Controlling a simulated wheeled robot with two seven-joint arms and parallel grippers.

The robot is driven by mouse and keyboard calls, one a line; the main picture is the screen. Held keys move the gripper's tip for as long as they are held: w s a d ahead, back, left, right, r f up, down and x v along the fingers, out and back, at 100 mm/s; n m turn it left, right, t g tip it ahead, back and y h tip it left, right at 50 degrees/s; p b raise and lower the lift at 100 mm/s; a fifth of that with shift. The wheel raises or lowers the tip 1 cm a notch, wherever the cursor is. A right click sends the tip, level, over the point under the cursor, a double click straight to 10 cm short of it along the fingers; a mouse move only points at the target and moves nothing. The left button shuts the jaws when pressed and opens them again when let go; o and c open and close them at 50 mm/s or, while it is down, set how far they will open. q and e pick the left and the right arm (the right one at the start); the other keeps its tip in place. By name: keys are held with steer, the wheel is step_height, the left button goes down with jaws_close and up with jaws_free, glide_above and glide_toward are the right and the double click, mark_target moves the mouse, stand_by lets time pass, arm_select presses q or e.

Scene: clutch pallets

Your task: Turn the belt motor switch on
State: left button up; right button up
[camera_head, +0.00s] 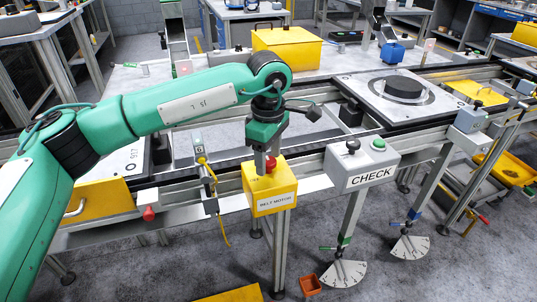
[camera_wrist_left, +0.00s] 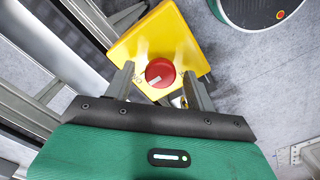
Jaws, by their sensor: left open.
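The belt motor switch is a yellow box (camera_head: 271,199) labelled BELT MOTOR, with a red knob (camera_head: 271,162) on its top. The box is on the front of the conveyor frame. In the left wrist view the yellow box (camera_wrist_left: 147,38) and the round red knob (camera_wrist_left: 160,73) are seen from above, with a small pale mark on the knob. My left gripper (camera_head: 265,162) points down at the knob. It is open, with one finger on each side of the knob in the left wrist view (camera_wrist_left: 160,85). Whether the fingers touch it cannot be told. My right gripper is not in view.
A grey CHECK box (camera_head: 361,168) with a black knob and green button stands just right of the switch. A pallet (camera_head: 385,98) with a black disc sits on the conveyor. Floor shows in front.

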mark_target(269, 160)
arm_select(q)
steer(key=shift+r, duration=0.1)
step_height(269, 160, up, 14)
steer(key=shift+f, duration=0.2)
stand_by(0.3)
